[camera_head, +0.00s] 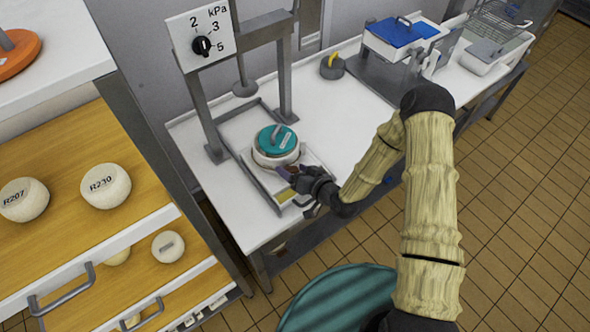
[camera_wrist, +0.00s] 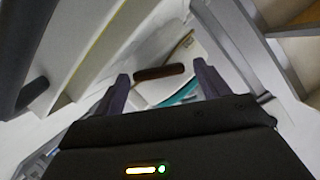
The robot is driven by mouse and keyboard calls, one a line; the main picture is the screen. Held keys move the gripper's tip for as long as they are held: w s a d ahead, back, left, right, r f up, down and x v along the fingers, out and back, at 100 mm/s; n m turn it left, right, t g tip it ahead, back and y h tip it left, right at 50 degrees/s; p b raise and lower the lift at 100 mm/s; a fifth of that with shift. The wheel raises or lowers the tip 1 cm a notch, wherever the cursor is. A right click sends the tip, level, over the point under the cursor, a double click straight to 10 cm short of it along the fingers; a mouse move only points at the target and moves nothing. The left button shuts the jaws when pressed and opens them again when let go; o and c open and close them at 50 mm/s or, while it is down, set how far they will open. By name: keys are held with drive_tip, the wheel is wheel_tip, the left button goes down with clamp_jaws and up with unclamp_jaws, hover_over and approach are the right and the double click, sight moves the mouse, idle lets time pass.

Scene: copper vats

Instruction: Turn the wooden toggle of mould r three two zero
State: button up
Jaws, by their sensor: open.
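A round cream mould with a teal lid and a bar handle (camera_head: 275,146) sits on the press tray on the white bench. No label reading R320 can be made out on it. A short brown wooden toggle (camera_wrist: 160,72) shows in the wrist view, on the pale side of the mould, with a teal edge beside it. My gripper (camera_head: 296,188) is at the mould's near side; in the wrist view my gripper (camera_wrist: 162,75) is open, its two fingers on either side of the toggle's ends. I cannot tell whether they touch it. The toggle is not clear in the head view.
A press frame with a kPa dial (camera_head: 202,46) stands over the tray. A grey weight with a yellow handle (camera_head: 332,66) and a blue-lidded box (camera_head: 403,31) are further along the bench. Open wooden drawers with moulds marked R207 (camera_head: 22,200) and R230 (camera_head: 105,186) are at left.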

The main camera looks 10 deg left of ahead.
drive_tip(key=c, duration=1)
drive_tip(key=shift+n, duration=0.3)
drive_tip(key=n+h+b, duration=0.1)
drive_tip(key=n+b, duration=0.1)
drive_tip(key=shift+s+a+t+b, duration=0.15)
drive_tip(key=shift+t+b, duration=0.25)
drive_tip(key=shift+s+n+t+h+b, duration=0.1)
drive_tip(key=shift+n+t+h+b, duration=0.2)
drive_tip(key=shift+n+h+b, duration=0.45)
drive_tip(key=shift+r, duration=0.1)
drive_tip(key=o, duration=1)
